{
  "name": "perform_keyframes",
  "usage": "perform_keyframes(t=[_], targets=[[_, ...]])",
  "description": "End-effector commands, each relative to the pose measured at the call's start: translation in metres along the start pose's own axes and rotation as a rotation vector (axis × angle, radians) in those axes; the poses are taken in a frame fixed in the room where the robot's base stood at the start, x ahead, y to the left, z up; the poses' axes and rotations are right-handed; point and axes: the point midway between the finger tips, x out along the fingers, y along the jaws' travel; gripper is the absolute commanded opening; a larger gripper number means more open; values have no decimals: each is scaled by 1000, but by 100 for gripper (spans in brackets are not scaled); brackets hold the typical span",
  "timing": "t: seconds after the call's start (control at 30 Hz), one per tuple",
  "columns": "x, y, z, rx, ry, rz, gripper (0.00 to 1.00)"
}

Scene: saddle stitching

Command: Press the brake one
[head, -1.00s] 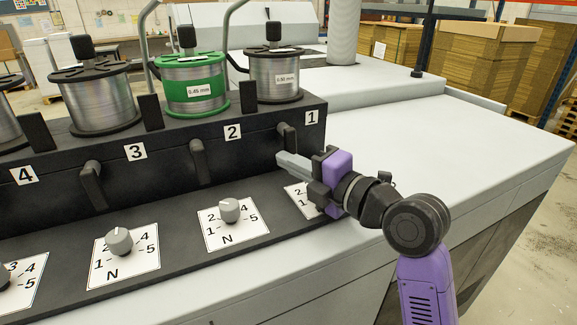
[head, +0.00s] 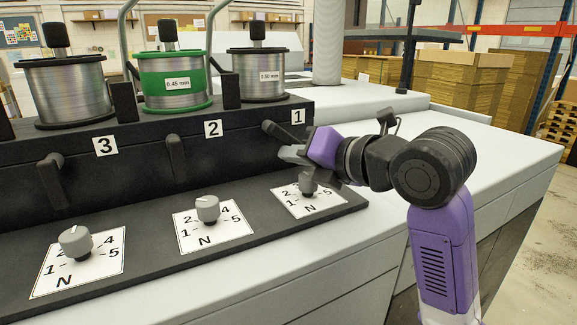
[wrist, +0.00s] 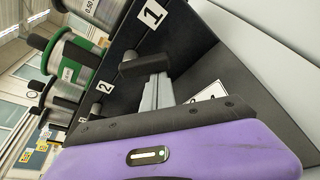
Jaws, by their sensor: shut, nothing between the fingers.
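The brake one lever (head: 274,131) is a black lever on the dark front panel, left of and below the label 1 (head: 298,117). In the wrist view the fingers (wrist: 156,92) reach up to the black lever (wrist: 145,66), near the label 1 (wrist: 152,13). Whether they touch it I cannot tell.
Wire spools (head: 256,75) stand on top of the panel. A grey dial (head: 308,182) on a white scale plate (head: 325,203) sits just below my gripper, with more dials (head: 207,208) to the left. The light machine top (head: 480,150) to the right is clear.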

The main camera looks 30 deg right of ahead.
Motion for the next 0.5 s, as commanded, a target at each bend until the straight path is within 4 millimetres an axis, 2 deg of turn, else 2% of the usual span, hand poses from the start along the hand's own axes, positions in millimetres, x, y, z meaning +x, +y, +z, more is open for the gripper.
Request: perform_keyframes(t=[0.27, 0.5], targets=[[-6, 1, 0, 5, 0, 3, 0], [-43, 0, 1, 3, -3, 2, 0]])
